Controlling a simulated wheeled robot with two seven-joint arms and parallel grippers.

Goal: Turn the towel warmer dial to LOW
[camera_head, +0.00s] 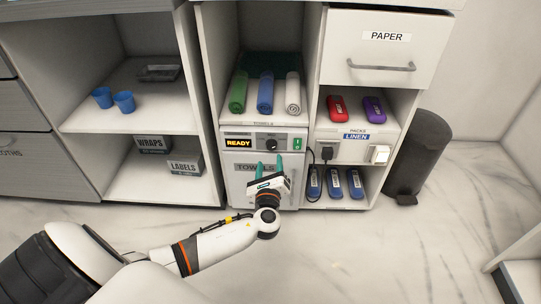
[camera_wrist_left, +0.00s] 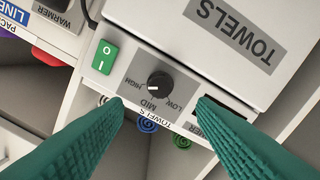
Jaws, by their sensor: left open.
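The towel warmer (camera_head: 233,168) stands in the middle cabinet. Its black dial (camera_head: 271,144) sits on the front panel between the lit READY display (camera_head: 238,143) and a green switch (camera_head: 297,144). In the left wrist view the picture is turned over; the dial (camera_wrist_left: 160,83) has HIGH, MID and LOW printed around it. Its small white mark points left, on the HIGH side, away from LOW. My left gripper (camera_head: 268,162) is open and empty just below the dial, in front of the TOWELS door. Its teal fingers (camera_wrist_left: 160,103) frame the dial without visibly touching it. My right gripper is out of view.
Rolled towels (camera_head: 265,92) lie on the shelf above the warmer. To the right are an outlet panel with a plug (camera_head: 326,152), blue packs (camera_head: 334,184) and a dark bin (camera_head: 420,155). Open shelves with blue cups (camera_head: 124,102) stand left. The floor in front is clear.

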